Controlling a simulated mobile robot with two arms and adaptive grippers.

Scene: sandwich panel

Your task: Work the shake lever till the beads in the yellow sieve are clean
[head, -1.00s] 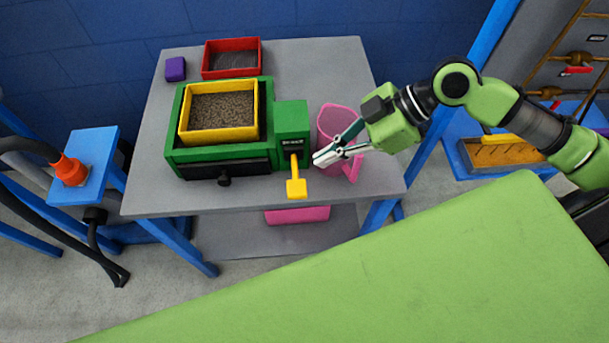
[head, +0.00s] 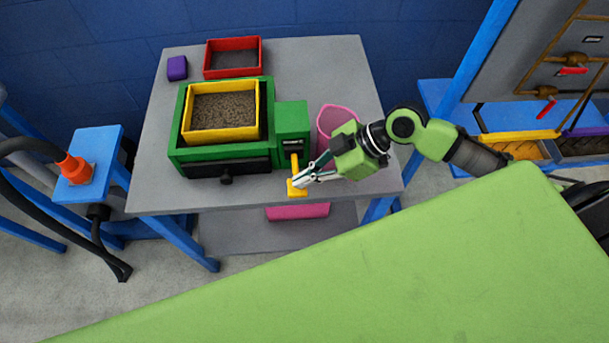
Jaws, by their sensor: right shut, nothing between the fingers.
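The yellow sieve (head: 258,108) sits in the green shaker box (head: 182,157) on the grey table. Grey-brown grainy material (head: 222,109) fills it; single beads are too small to make out. The yellow shake lever (head: 294,163) hangs down from the green housing (head: 292,118) at the box's right side, its wide end low at the front. My right gripper (head: 298,183) is shut and empty, its fingertips at the lever's lower end. I cannot tell whether they touch it. My left gripper is not in view.
A pink jug (head: 336,116) stands right of the housing, partly behind my right gripper. A red tray (head: 233,44) and a purple block (head: 177,68) are at the table's back. Bare table (head: 320,70) lies at back right.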

